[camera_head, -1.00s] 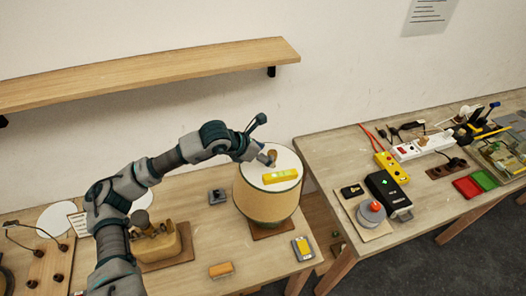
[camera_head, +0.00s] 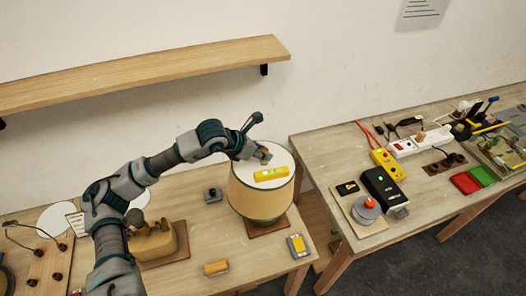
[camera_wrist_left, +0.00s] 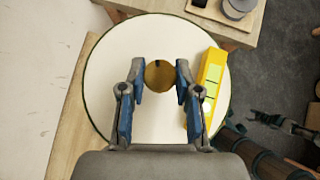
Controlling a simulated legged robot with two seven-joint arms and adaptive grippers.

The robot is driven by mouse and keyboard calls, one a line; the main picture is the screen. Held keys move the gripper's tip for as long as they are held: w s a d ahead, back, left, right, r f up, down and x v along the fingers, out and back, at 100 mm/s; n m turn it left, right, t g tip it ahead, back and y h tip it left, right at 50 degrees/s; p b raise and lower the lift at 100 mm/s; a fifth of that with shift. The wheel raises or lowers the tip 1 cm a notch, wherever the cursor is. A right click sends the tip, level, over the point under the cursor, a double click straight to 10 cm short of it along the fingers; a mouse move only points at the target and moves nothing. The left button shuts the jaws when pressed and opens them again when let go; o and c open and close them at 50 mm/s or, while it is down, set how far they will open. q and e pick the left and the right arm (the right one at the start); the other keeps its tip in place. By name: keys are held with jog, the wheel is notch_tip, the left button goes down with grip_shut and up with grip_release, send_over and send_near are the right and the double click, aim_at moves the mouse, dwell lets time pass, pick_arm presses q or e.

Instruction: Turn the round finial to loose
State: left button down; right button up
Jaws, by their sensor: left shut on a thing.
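The round finial (camera_wrist_left: 159,75) is a brass-coloured disc on top of the lamp, seen from above in the left wrist view. The lamp's drum shade (camera_head: 258,196) is tan with a white top, on the left table. My left gripper (camera_wrist_left: 157,80) is shut on the finial, one blue-grey finger on each side of it. In the head view my left gripper (camera_head: 264,154) reaches the lamp top from the left and partly hides the finial. A yellow spirit level (camera_head: 271,173) lies on the white top, just right of the gripper in the wrist view.
A wooden shelf (camera_head: 150,75) runs along the wall above. A wooden block with knobs (camera_head: 155,243) stands left of the lamp. Small boxes lie around the lamp base. The right table (camera_head: 340,160) holds a black box (camera_head: 384,187), power strips and tools.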

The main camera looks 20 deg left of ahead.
pick_arm(q)
jog(key=shift+w+a+m+h, duration=0.1)
jog(key=shift+m+h, duration=0.2)
jog(key=shift+m, duration=0.1)
jog(key=shift+m+g+h+b, duration=0.5)
jog(key=shift+m+g, duration=0.3)
jog(key=shift+m, duration=0.2)
jog(key=shift+w+m+g+h, duration=0.1)
jog(key=shift+m+g+h, duration=0.2)
jog(key=shift+m+g, duration=0.45)
jog(key=shift+m, duration=0.55)
jog(key=shift+g, duration=0.25)
pick_arm(e)
jog(key=shift+f, duration=0.6)
pick_arm(q)
jog(key=shift+m, duration=0.3)
pick_arm(e)
jog(key=shift+d, duration=0.15)
pick_arm(q)
jog(key=shift+h, duration=0.3)
pick_arm(e)
jog(key=shift+d, duration=0.2)
